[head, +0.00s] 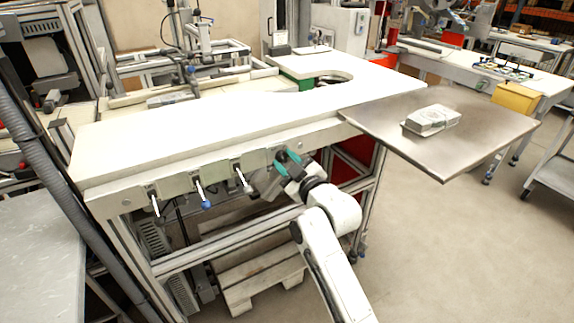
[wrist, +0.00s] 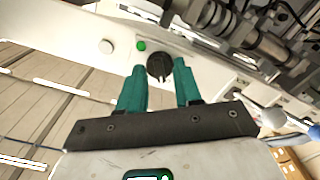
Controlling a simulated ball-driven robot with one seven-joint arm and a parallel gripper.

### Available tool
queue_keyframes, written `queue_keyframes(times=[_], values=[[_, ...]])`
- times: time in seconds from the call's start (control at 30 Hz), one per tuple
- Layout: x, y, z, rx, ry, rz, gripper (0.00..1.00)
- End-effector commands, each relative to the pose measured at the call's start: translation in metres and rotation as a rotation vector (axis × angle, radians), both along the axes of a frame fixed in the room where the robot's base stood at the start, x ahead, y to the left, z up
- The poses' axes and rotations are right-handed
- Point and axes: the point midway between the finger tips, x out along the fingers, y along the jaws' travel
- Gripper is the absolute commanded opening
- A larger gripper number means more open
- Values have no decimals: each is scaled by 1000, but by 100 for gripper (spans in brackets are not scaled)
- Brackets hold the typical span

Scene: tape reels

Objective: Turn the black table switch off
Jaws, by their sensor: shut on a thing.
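The black switch (wrist: 159,66) is a round dark knob with a slot, set in the white front edge of the table. In the wrist view, the green fingers of my gripper (wrist: 158,74) stand on either side of it, shut on it at the fingertips. In the head view my gripper (head: 283,161) is at the table's front edge (head: 215,170) and hides the switch. A small green light or button (wrist: 141,45) and a pale round button (wrist: 106,46) sit beside the switch. The switch's exact setting is hard to tell.
A metal plate (head: 475,125) with a pale package (head: 431,119) juts out to the right. A wooden pallet (head: 262,275) lies below.

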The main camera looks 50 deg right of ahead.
Motion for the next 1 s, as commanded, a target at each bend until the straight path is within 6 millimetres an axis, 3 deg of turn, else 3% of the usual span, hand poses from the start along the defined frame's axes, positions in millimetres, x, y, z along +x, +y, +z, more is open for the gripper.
queue_keyframes(times=[0.67,0.7,0.93,1.0], values=[[0,0,-2,-56,20,1,3],[0,0,-2,-56,20,1,37],[0,0,-1,-55,19,1,58],[0,0,-1,-55,17,0,58]])
